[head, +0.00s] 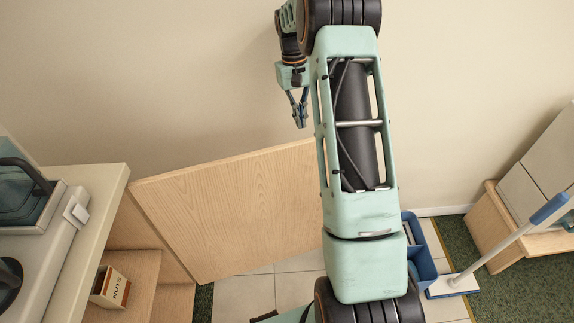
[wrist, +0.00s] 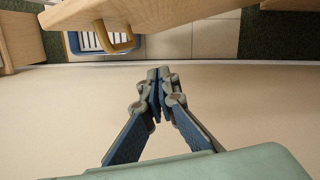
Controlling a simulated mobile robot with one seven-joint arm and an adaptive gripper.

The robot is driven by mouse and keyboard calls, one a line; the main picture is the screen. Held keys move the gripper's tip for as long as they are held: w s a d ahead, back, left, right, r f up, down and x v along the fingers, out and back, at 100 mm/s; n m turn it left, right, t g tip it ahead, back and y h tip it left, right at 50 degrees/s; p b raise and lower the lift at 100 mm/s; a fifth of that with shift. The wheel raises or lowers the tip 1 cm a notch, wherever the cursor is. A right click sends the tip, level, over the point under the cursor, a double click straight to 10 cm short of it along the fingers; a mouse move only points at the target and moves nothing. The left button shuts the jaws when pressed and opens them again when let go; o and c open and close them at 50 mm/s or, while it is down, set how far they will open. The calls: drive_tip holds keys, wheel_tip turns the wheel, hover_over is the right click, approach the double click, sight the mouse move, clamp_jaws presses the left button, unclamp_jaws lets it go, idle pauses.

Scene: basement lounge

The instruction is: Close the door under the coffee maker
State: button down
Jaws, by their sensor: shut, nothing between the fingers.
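The wooden door (head: 225,210) stands wide open, swung out from the cabinet at the left. It also shows along the top of the wrist view (wrist: 150,12), with a tan loop handle (wrist: 122,46) at its near side. The coffee maker (head: 60,225) seems to be the pale appliance with a dark-handled glass jug on the counter above; the left picture edge cuts it off. My gripper (head: 301,122) is shut and empty, in front of the wall beyond the door. In the wrist view its fingertips (wrist: 159,74) meet, apart from the door. My arm hides the door's right end.
The open cabinet holds a box marked NUTS (head: 110,288) on its shelf. A blue bin (head: 418,262) stands on the floor behind my arm. A blue-and-white long-handled broom or mop (head: 500,245) leans at the right, by a wooden bench (head: 500,225). The wall is close behind my gripper.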

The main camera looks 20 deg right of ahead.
sight(298, 170)
drive_tip(key=shift+n+g+y, duration=0.3)
drive_tip(key=shift+g+y, duration=0.1)
drive_tip(key=shift+s+a+f+b, duration=0.15)
drive_tip(key=shift+s+a+f, duration=0.35)
drive_tip(key=shift+s+f, duration=1.25)
drive_tip(key=shift+s+a+f+b, duration=0.2)
drive_tip(key=shift+s+a+f, duration=0.4)
drive_tip(key=shift+f, duration=2.25)
drive_tip(key=shift+s+a+f+b, duration=0.15)
drive_tip(key=shift+s+a+f, duration=0.3)
drive_tip(key=shift+s+f, duration=1.3)
drive_tip(key=shift+w+f, duration=0.4)
drive_tip(key=shift+f, duration=0.15)
